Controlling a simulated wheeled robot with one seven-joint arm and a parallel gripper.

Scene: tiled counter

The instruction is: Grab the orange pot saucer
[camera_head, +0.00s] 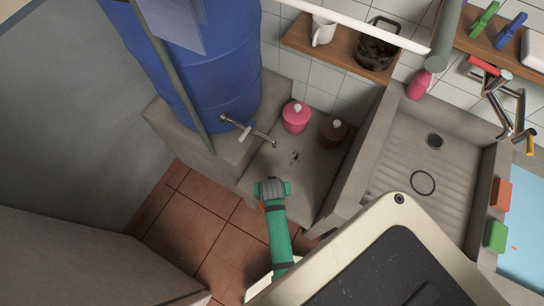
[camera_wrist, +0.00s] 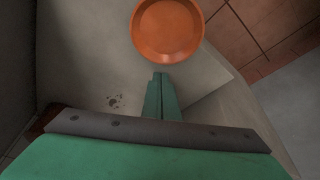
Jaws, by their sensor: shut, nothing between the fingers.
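The orange pot saucer (camera_wrist: 167,30) is a round shallow dish at the top middle of the wrist view, near the edge of the grey concrete ledge. My gripper (camera_wrist: 160,79) is shut and empty. In the wrist view its fingertips are just below the saucer's near rim, and I cannot tell whether they touch it. In the head view my gripper (camera_head: 272,188) is over the front of the ledge, and its green arm hides most of that edge. Only a small orange sliver (camera_head: 262,207) shows beside it there.
A pink lidded pot (camera_head: 296,116) and a brown pot (camera_head: 333,131) stand at the back of the ledge (camera_head: 300,175). A metal tap (camera_head: 250,131) projects from the blue barrel (camera_head: 222,85). The concrete sink (camera_head: 415,165) is to the right. Tiled floor (camera_head: 195,215) lies below left.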

